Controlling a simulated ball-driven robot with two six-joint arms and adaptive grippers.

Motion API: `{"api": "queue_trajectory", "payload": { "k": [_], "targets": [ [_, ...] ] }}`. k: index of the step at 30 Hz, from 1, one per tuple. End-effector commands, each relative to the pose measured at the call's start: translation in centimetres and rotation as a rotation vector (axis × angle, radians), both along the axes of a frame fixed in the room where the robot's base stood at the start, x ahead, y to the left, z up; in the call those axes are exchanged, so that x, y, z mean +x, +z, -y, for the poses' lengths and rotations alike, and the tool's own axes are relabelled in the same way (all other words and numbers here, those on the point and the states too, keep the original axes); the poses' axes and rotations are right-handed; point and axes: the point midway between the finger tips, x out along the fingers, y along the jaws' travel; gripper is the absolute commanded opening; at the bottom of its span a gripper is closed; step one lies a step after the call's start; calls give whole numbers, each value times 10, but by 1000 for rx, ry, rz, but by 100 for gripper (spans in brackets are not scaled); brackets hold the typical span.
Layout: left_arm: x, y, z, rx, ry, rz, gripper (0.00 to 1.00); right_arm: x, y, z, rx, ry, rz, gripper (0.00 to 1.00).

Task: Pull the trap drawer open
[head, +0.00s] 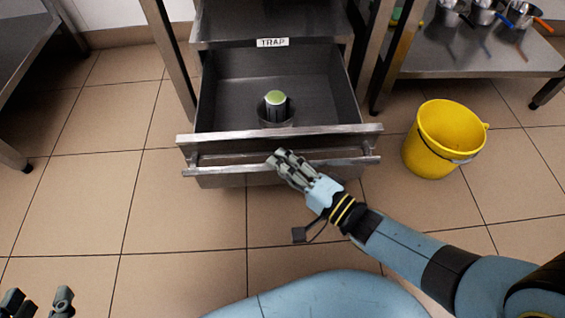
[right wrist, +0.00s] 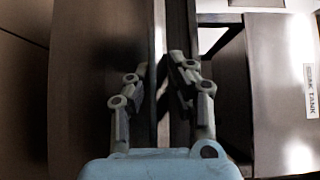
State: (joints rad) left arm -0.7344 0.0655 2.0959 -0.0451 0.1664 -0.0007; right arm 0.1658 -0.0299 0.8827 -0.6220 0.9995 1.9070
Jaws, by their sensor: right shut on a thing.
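The trap drawer (head: 215,112) is a grey metal drawer under a label reading TRAP, and it stands pulled out with its inside showing. A bar handle (head: 230,165) runs across its front. My right gripper (head: 276,158) is at the middle of this handle, and its fingers are shut on the bar. In the right wrist view the gripper (right wrist: 168,75) has its two fingers on either side of the bar, with the contact partly dark. My left gripper (head: 38,300) shows only at the bottom left corner, with its two fingers apart and nothing between them.
A cup-like item with a green top (head: 275,98) stands inside the drawer. A yellow bucket (head: 430,150) is on the floor right of the drawer. A metal shelf (head: 470,62) with several pans is at the upper right. The tiled floor before the drawer is clear.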

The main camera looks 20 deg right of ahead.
Motion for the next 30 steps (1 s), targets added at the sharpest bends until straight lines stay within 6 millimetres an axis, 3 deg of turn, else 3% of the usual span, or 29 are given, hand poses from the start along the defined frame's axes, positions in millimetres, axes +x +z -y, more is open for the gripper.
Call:
{"api": "queue_trajectory", "payload": {
  "k": [6, 7, 12, 23, 30],
  "targets": [
    [0, 0, 0, 0, 0, -1, 40, -3, -4, 1, -6, 0, -10, 0],
    [0, 0, 0, 0, 0, 0, 40, -3, -4, 1, -6, 0, -10, 22],
    [0, 0, 0, 0, 0, 0, 40, -2, -3, 0, -3, 0, -7, 42],
    [0, -1, 0, 0, 1, 0, 40, -1, 3, 0, 0, 1, -2, 42],
    [0, 0, 0, 0, 0, 0, 40, -1, 32, 0, -1, 0, 3, 42]
  ]
}}
